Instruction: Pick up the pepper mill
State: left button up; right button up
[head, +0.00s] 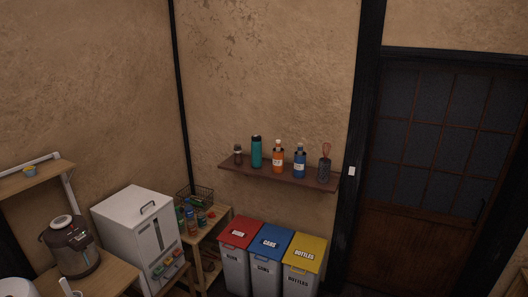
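A wooden wall shelf (280,177) holds several upright items in a row. At its left end stands a small dark brown item with a greyish top (238,155), which may be the pepper mill. At the right end stands a taller dark patterned item with a reddish-brown top (325,165). It could also be the mill; they are too small to tell. Between them stand a teal bottle (256,152), an orange bottle (278,158) and a blue bottle (300,162). Neither of my grippers is in view.
Below the shelf stand red (237,233), blue (270,243) and yellow (305,252) lidded bins. Left are a small table with bottles and a wire basket (197,194), a white dispenser (128,225) and an urn (72,245). A door (430,200) is right.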

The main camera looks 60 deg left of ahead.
aim_at(239, 160)
jog(key=u, duration=0.35)
jog(key=i, duration=1.2)
jog(key=u, duration=1.65)
jog(key=i, duration=0.8)
jog(key=u, duration=0.75)
